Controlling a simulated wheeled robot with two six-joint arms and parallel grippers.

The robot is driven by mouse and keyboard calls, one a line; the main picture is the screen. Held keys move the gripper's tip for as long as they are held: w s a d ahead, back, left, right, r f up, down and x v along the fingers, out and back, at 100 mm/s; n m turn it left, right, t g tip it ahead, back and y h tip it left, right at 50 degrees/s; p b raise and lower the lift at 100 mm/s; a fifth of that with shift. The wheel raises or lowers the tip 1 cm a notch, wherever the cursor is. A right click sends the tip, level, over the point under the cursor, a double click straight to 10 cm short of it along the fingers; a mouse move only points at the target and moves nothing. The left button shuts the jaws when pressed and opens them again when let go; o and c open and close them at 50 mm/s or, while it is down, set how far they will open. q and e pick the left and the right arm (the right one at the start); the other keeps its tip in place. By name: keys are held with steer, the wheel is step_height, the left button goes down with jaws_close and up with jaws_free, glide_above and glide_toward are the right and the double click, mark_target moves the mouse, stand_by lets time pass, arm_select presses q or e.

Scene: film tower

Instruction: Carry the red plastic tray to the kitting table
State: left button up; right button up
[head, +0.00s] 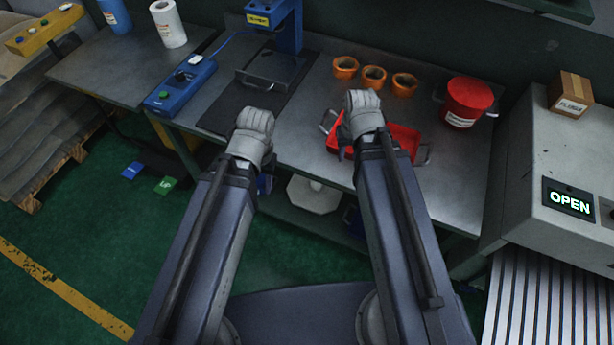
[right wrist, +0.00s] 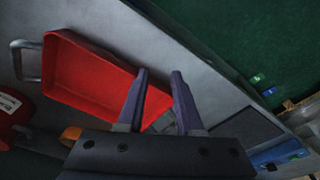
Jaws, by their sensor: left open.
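The red plastic tray (head: 404,140) lies on a grey metal bench (head: 455,185), with a metal handle at each end. My right arm hides part of it in the head view. My right gripper (head: 362,103) is over the tray's left end. In the right wrist view the tray (right wrist: 92,82) is empty, and the open fingers (right wrist: 159,74) are at one end, with the grey handle (right wrist: 162,121) partly visible between them. I cannot tell whether they touch it. My left gripper (head: 258,118) is open and empty, left of the tray by the bench's front edge. Which table is the kitting table is unclear.
Behind the tray stand orange rings (head: 374,77) and a red bucket (head: 467,101). A blue press (head: 282,25) and blue control box (head: 180,86) are further left. A grey machine with an OPEN sign (head: 570,201) stands right.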

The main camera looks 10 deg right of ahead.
steer(key=s+a+n+g+h, duration=0.1)
steer(key=s+a+n, duration=0.3)
steer(key=a, duration=0.8)
steer(key=shift+s+a+g, duration=0.3)
steer(key=shift+s+g, duration=0.2)
steer(key=shift+s, duration=0.65)
